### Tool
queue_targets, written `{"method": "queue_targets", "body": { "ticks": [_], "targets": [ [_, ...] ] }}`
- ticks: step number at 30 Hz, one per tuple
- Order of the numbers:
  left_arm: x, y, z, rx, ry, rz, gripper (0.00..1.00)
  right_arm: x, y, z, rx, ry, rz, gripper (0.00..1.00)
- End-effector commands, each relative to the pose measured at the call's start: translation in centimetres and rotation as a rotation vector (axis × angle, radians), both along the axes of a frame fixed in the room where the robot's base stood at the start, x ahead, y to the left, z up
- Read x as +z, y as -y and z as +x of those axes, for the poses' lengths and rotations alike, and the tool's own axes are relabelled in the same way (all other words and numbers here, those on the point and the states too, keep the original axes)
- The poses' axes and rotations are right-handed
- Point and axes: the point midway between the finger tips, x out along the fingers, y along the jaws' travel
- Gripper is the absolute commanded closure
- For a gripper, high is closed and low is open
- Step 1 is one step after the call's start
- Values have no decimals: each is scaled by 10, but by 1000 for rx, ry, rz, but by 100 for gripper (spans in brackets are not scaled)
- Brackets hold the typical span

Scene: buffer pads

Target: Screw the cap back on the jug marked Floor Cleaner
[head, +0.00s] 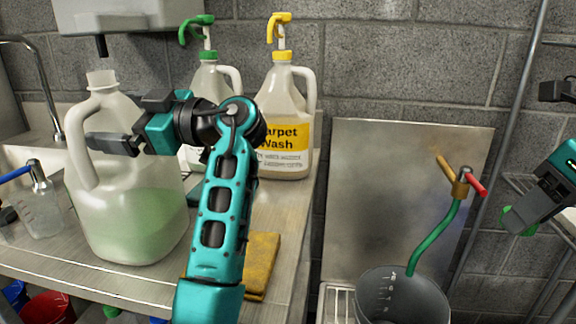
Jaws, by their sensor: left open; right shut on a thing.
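An open translucent jug (125,205) with pale green liquid in its lower half stands at the left on the steel counter. Its neck is bare, and no label shows on the side I see, so I cannot read its name. My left gripper (100,143) is open at the jug's handle, its fingers level and overlapping the handle in view; I cannot tell whether they touch it. My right gripper (527,212) is at the far right, away from the counter, shut on a small green cap (511,222), which is partly hidden by the fingers.
A wall dispenser's black nozzle (101,46) hangs just above the jug's mouth. Behind stand a green-topped jug (207,75) and the Carpet Wash jug (288,98). A yellow cloth (262,262) lies near the counter edge. A grey bucket (400,295) with a green hose is below right.

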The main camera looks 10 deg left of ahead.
Motion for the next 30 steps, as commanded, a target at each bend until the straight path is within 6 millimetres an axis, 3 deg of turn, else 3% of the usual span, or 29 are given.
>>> {"method": "queue_targets", "body": {
  "ticks": [14, 30],
  "targets": [
    [0, 1, 0, 0, 0, 0, 0, 0, 0, 0, 0, 0, 0, 82],
    [0, 1, 0, 0, 0, 1, 52, 0, 0, 0, 0, 0, 0, 82]
  ]
}}
